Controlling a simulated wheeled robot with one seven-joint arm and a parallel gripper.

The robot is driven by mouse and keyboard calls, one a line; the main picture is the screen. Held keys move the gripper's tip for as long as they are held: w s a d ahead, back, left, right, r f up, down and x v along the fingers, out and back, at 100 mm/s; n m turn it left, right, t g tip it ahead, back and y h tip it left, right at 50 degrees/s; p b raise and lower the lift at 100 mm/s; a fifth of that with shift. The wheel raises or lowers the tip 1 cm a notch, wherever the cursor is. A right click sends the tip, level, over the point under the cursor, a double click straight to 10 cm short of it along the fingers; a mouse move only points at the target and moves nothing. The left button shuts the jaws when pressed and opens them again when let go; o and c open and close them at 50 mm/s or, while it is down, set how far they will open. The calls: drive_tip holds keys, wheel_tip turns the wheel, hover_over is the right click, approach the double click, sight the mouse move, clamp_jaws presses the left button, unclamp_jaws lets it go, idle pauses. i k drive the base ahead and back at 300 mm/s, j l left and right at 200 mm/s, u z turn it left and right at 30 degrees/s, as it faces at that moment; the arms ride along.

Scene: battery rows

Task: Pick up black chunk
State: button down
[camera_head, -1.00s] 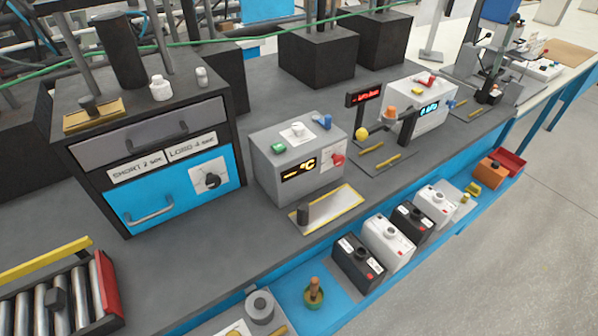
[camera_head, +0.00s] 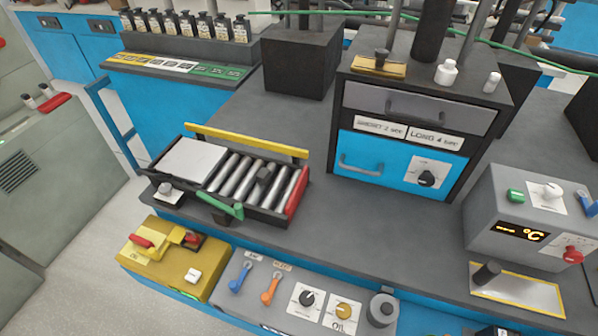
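Another dark piece (camera_head: 487,272) stands on a yellow-edged plate (camera_head: 530,290) at the right, in front of the grey temperature box. A third dark piece (camera_head: 381,58) sits on a brass-coloured tray on top of the blue drawer cabinet. My gripper is not in view.
The blue-fronted cabinet (camera_head: 345,150) stands right of the conveyor, and the grey temperature box (camera_head: 500,205) is further right. A yellow control box (camera_head: 165,262) and a grey panel with levers and knobs (camera_head: 255,300) stand along the front. Dark bench top (camera_head: 370,235) between them is clear.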

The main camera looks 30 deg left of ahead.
sight(263, 176)
drive_tip(key=j, duration=0.8)
drive_tip(key=k+j, duration=0.1)
drive_tip(key=j, duration=1.55)
drive_tip(key=k+j+z, duration=0.1)
drive_tip(key=j, duration=0.7)
